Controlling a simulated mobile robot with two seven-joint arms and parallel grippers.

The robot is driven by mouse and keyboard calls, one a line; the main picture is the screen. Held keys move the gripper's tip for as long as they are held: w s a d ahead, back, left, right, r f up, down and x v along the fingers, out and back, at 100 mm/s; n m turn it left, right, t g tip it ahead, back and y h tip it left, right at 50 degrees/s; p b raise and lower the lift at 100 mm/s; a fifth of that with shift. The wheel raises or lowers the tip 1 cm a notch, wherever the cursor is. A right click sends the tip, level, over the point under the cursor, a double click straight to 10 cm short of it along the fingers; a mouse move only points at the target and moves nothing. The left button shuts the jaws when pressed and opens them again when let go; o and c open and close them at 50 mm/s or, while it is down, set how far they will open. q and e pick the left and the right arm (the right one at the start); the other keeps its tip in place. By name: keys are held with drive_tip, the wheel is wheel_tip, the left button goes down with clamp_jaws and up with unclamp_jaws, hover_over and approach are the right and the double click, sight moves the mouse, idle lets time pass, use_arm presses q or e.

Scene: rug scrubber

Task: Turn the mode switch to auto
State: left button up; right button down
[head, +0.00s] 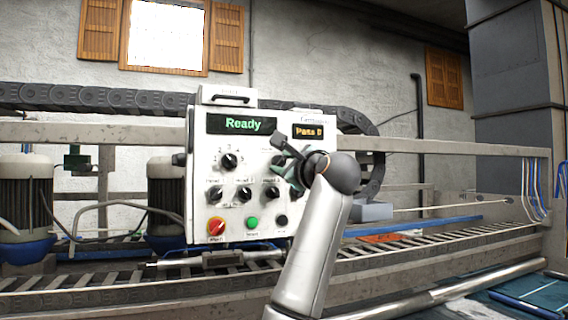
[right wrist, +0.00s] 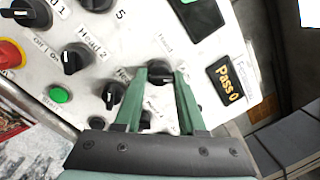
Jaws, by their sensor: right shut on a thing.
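The white control panel (head: 205,150) stands upright with a green "Ready" display (head: 243,124) and an orange "Pass 0" display (head: 308,132). The mode switch (right wrist: 160,76) is a black rotary knob in the panel's upper right part, beside the "Pass 0" display. My right gripper (right wrist: 161,73) is shut on this knob, one green finger on each side. In the head view my right gripper (head: 285,164) hides much of the knob, so its pointer direction is hard to tell. My left gripper is out of view.
Another black knob (head: 229,161) sits to the left, with a row of head knobs (head: 244,194) below. A red switch (head: 217,227) and a green button (head: 252,223) are at the panel's bottom. A cable chain (head: 100,98) and rails run behind the panel.

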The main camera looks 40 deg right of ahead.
drive_tip(key=c, duration=0.9)
unclamp_jaws()
drive_tip(key=shift+w+f, duration=0.1)
drive_tip(key=shift+f, duration=0.2)
drive_tip(key=o, duration=0.4)
drive_tip(key=shift+r, duration=0.15)
drive_tip(key=shift+s+a+b, duration=0.2)
drive_tip(key=shift+s+b, duration=0.1)
drive_tip(key=shift+s, duration=0.3)
drive_tip(key=b+v, duration=0.3)
drive_tip(key=v, duration=0.8)
drive_tip(key=shift+s+b, duration=0.15)
drive_tip(key=shift+b, duration=0.25)
